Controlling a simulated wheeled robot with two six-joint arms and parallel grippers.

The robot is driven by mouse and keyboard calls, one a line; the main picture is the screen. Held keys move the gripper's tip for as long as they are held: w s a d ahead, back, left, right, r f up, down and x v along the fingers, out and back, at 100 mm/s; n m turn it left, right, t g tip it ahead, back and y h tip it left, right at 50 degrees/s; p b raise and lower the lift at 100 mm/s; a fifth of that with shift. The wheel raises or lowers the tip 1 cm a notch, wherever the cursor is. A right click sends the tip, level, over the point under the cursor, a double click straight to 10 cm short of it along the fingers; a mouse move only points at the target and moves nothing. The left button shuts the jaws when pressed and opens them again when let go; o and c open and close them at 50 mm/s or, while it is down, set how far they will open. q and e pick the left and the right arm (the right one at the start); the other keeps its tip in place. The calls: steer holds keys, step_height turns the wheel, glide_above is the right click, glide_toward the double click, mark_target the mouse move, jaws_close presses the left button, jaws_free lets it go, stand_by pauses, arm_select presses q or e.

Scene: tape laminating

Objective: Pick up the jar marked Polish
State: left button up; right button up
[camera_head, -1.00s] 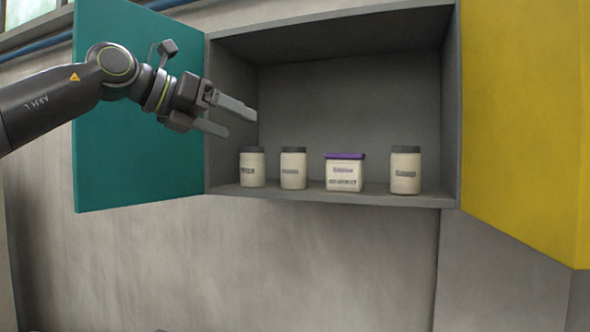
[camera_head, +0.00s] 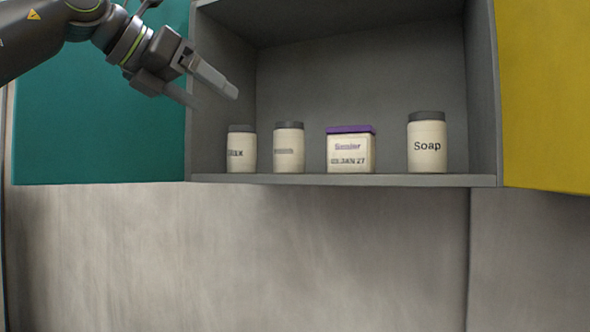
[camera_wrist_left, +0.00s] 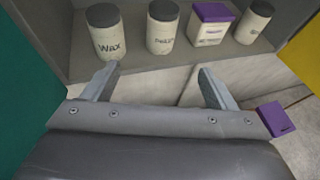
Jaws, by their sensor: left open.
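The second jar from the left (camera_head: 289,150) is cream with a dark grey lid; its label is blurred and I cannot surely read it as Polish. It shows in the left wrist view (camera_wrist_left: 162,35), label also blurred. The Wax jar (camera_head: 242,150), also in the wrist view (camera_wrist_left: 104,38), stands to its left. My left gripper (camera_head: 214,97) is open and empty, above and left of the jars at the cabinet's left side. In the wrist view its fingers (camera_wrist_left: 157,75) are spread below the jars in the picture. My right gripper is out of view.
A cream box with purple lid (camera_head: 350,153) and a Soap jar (camera_head: 427,147) stand further right on the grey cabinet shelf (camera_head: 390,180). Open doors, teal (camera_head: 90,130) and yellow (camera_head: 550,100), flank it. A purple object (camera_wrist_left: 277,119) shows lower right in the wrist view.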

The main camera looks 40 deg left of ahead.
mark_target(277, 144)
arm_select(q)
steer(key=x, duration=0.4)
steer(key=p+x, duration=0.1)
steer(key=x, duration=0.4)
steer(key=p+x, duration=0.1)
steer(key=x, duration=0.3)
steer(key=shift+a+f, duration=0.15)
steer(key=shift+f, duration=0.25)
steer(key=shift+w, duration=0.3)
steer(key=x, duration=0.1)
steer(key=p+x, duration=0.1)
steer(key=x, duration=0.1)
steer(key=p+x, duration=0.1)
steer(key=shift+w+d, duration=0.25)
steer(key=shift+d, duration=0.05)
steer(key=shift+w+f, duration=0.15)
steer(key=shift+f, duration=0.05)
steer(key=shift+c, duration=0.3)
steer(key=c, duration=1)
steer(key=shift+c, duration=0.8)
steer(key=shift+r, duration=0.2)
